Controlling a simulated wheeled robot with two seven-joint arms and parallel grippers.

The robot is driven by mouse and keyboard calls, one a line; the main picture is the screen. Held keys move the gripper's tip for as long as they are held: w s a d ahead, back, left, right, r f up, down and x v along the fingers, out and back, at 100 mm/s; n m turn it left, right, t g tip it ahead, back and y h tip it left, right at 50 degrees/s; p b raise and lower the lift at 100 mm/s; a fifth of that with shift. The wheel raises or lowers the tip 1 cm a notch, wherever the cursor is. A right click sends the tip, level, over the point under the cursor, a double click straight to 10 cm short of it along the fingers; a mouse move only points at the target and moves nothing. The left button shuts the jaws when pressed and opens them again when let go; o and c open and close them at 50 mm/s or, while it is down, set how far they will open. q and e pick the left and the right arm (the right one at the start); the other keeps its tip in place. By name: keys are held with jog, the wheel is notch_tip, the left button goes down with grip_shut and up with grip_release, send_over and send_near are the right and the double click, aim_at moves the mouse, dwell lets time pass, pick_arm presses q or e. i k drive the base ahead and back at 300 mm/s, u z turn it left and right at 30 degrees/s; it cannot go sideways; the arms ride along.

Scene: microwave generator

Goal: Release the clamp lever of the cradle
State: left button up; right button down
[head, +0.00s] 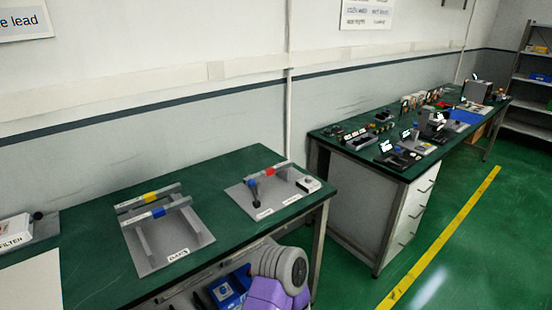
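Two grey fixtures stand on the near green bench. The left fixture (173,250) is a plate with two rails and two cross bars, carrying a yellow block (151,197) and a blue block (158,212). The right fixture (288,205) is a plate with a bar carrying a red block (269,171). A dark upright lever (255,193) with a blue part near its top stands at its left side. The labels are too small to read, so I cannot tell which fixture is the cradle. Neither gripper is in view; a purple and grey arm link of mine shows at the bottom.
A white box (14,229) with partly cut-off lettering sits at the far left. A blue box (229,290) is under the bench. A second bench (343,143) with many small devices stands right, beyond a gap. Green floor with a yellow line (440,240) is clear.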

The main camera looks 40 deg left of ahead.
aim_at(251, 183)
jog(key=i, duration=2.9)
jog(key=u, duration=4.3)
